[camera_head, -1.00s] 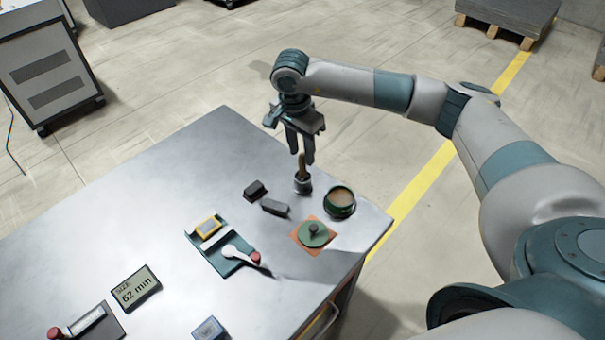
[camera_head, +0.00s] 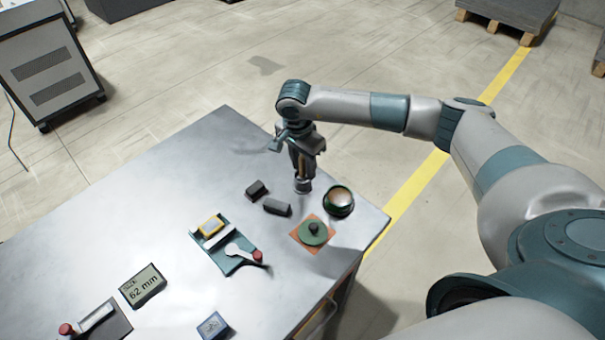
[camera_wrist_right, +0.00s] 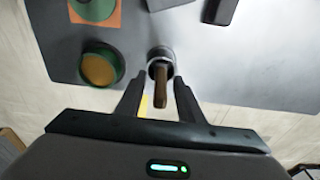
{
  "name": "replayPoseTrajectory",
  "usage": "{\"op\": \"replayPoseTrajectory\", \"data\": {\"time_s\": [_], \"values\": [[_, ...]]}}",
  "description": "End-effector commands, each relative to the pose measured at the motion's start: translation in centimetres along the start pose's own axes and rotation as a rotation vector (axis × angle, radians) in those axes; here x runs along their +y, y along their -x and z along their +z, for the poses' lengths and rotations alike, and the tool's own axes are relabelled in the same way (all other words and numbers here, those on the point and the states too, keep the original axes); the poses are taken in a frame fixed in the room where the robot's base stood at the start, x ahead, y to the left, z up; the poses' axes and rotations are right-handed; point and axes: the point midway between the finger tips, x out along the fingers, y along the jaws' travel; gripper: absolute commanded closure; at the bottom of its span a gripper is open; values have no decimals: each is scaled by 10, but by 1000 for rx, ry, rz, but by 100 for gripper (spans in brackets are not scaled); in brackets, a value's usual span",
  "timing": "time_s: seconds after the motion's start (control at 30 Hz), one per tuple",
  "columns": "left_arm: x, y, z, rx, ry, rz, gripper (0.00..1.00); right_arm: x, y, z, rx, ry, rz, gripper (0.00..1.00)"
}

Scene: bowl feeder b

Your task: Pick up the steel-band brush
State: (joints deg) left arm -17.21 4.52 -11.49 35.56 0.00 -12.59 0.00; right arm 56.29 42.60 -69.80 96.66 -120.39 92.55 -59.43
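The steel-band brush (camera_head: 303,186) stands upright near the far right edge of the metal table. Its grey metal lower part shows, while its wooden handle is largely hidden by my right gripper (camera_head: 302,172). In the right wrist view the brush's brown handle (camera_wrist_right: 162,90) points toward the camera, between the two fingers of my right gripper (camera_wrist_right: 160,88). The fingers are open, with a gap on each side of the handle. My left gripper is not in view.
A green-rimmed bowl (camera_head: 339,201) stands close right of the brush, a green lidded disc (camera_head: 313,232) on an orange square in front. Two dark blocks (camera_head: 277,207) (camera_head: 256,190) lie to the left. A teal tray (camera_head: 233,262) and a size display (camera_head: 143,286) lie nearer.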

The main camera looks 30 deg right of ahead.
Motion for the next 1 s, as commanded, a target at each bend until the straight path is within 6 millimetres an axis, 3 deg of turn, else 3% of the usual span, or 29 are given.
{"op": "replayPoseTrajectory", "data": {"time_s": [0.2,0.33,0.37,0.77,1.0], "values": [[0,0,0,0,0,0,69,0,0,0,0,0,0,66],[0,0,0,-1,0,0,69,0,0,0,0,0,0,97],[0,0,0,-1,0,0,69,0,0,0,0,0,0,100],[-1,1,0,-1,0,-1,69,0,3,-1,0,-1,-1,100],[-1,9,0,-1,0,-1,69,-1,26,-4,1,-1,-2,100]]}}
